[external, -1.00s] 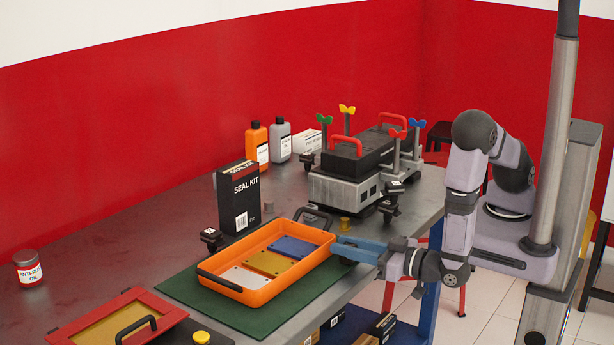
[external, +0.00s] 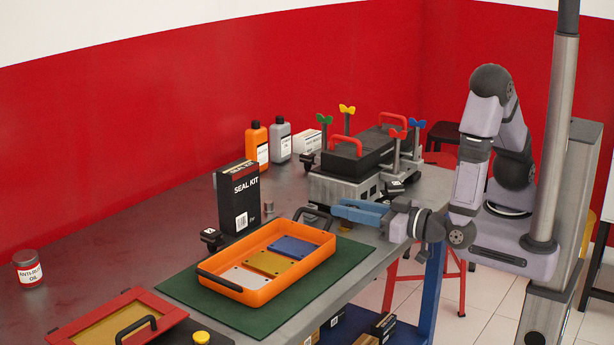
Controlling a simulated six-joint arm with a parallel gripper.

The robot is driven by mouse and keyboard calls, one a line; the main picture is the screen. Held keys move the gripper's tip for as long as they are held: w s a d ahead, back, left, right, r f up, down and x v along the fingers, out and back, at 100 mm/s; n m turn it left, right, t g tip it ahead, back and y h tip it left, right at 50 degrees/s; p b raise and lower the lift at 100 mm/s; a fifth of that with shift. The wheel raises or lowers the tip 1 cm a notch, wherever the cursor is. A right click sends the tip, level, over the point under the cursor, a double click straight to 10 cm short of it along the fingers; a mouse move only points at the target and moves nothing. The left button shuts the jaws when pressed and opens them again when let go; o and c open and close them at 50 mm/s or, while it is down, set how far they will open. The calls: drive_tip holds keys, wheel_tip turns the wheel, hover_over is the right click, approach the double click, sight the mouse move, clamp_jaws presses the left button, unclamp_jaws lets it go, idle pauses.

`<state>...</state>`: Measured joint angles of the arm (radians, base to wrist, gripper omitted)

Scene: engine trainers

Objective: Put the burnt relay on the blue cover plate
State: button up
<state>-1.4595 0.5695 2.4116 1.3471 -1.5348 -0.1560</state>
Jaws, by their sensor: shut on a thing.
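The blue cover plate (external: 294,247) lies flat at the far end of the orange tray (external: 246,291), with nothing on it. My gripper (external: 336,211) has blue fingers and hangs above the table, just beyond the tray's right end and near its black handle (external: 313,214). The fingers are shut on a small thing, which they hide. I cannot make out its shape or tell whether it is the burnt relay. A small black part (external: 210,238) stands on the table left of the tray, and another (external: 395,188) is beside the engine trainer.
The tray also holds a yellow plate (external: 270,263) and a white plate (external: 244,279), and stands on a green mat (external: 335,265). The tall seal kit box (external: 238,200) stands behind the tray. The engine trainer (external: 355,172) stands close behind my gripper.

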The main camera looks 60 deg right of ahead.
drive_tip(key=shift+r, duration=0.4)
wheel_tip(320, 180, up, 9)
drive_tip(key=p, duration=0.9)
drive_tip(key=shift+f, duration=0.1)
drive_tip(key=shift+f, duration=0.1)
wheel_tip(320, 180, down, 9)
drive_tip(key=b, duration=0.9)
drive_tip(key=shift+f, duration=2.85)
drive_tip(key=shift+f, duration=0.1)
